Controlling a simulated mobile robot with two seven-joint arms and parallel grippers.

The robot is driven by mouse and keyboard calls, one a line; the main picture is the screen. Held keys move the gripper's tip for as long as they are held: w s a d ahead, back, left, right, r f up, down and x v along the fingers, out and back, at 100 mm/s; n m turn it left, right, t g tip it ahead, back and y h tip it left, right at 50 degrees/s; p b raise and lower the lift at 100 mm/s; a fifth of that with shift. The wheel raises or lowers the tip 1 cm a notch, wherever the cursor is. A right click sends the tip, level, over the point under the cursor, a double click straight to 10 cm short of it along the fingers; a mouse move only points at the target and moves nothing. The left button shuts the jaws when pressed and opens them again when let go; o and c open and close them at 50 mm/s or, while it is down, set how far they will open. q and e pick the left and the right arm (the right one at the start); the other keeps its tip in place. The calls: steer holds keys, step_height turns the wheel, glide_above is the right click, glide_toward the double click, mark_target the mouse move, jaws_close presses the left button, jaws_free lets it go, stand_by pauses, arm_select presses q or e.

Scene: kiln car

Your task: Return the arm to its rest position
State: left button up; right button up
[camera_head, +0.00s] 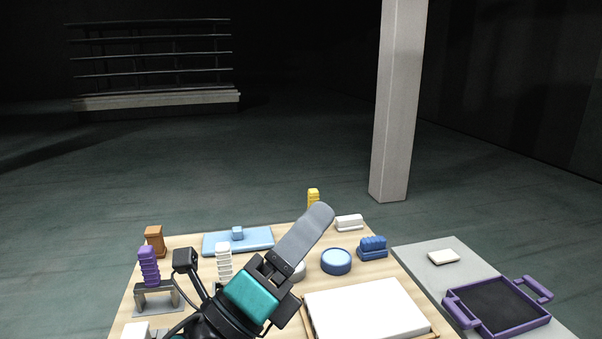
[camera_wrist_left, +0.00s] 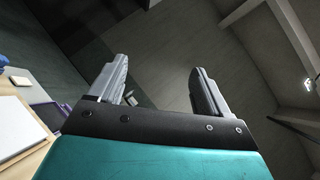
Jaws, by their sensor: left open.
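My left arm comes in from the bottom of the head view and points up and to the right. My left gripper (camera_head: 318,222) is over the wooden table (camera_head: 385,268). In the left wrist view, my left gripper (camera_wrist_left: 163,88) has its two fingers well apart with nothing between them. My right gripper is in neither view.
On the table are a white slab (camera_head: 365,308), a light blue board (camera_head: 262,241), a round blue piece (camera_head: 336,261), a blue ribbed block (camera_head: 372,247) and a purple stack (camera_head: 149,266). A purple-rimmed tray (camera_head: 533,325) lies right. A pillar (camera_head: 397,110) stands behind.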

arm_select(q)
steer(key=w+a+f+n+y, duration=0.1)
steer(key=a+f+n+y, duration=1.5)
steer(key=n, duration=0.7)
steer(key=s+a+f+n+g+y, duration=0.1)
steer(key=s+a+f+n+g, duration=0.3)
steer(key=s+f+g, duration=0.5)
steer(key=s+a+f+n+g, duration=0.1)
steer(key=s+f+n+g, duration=0.3)
steer(key=s+f+n, duration=0.5)
steer(key=w+d+f+m+t+h, duration=0.1)
steer(key=w+d+f+m+t, duration=0.2)
steer(key=w+f+t, duration=0.2)
step_height(320, 180, down, 2)
steer(key=shift+w+f+m+t, duration=0.15)
steer(key=shift+w+m+t, duration=0.15)
steer(key=shift+t, duration=0.9)
